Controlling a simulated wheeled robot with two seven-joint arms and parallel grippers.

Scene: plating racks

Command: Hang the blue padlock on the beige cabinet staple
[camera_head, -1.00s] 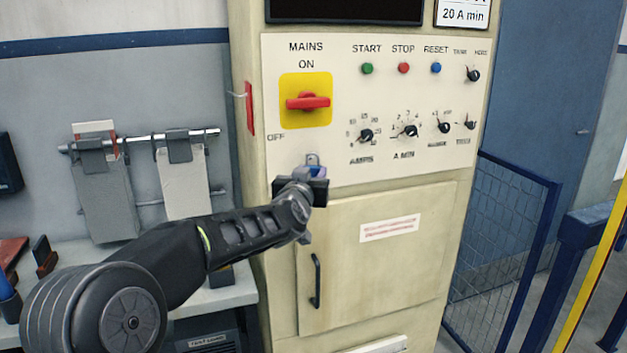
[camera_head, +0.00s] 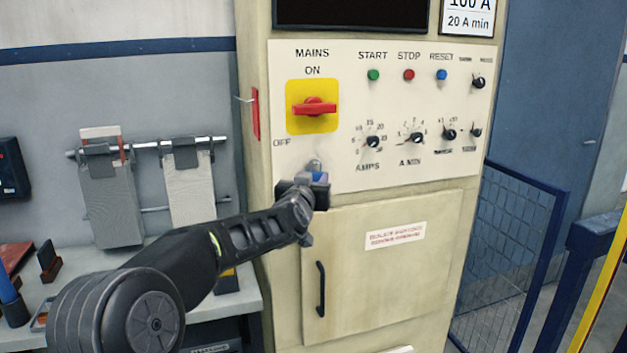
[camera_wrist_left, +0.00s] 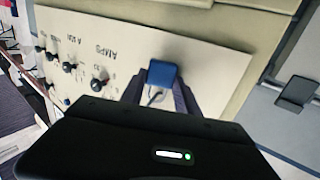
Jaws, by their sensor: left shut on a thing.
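In the left wrist view the blue padlock body (camera_wrist_left: 162,74) sits between the two dark fingers of my left gripper (camera_wrist_left: 163,90), against the panel's lower part. The staple cannot be made out; the gripper and padlock may hide it. I cannot tell whether the shackle touches anything. My right gripper is not in view.
The panel carries a red mains switch (camera_head: 314,107) on a yellow plate, plus buttons and knobs. A cabinet door handle (camera_head: 320,289) is below the gripper. Cloths hang on a rail (camera_head: 147,146) at left. A blue mesh fence (camera_head: 512,250) stands at right.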

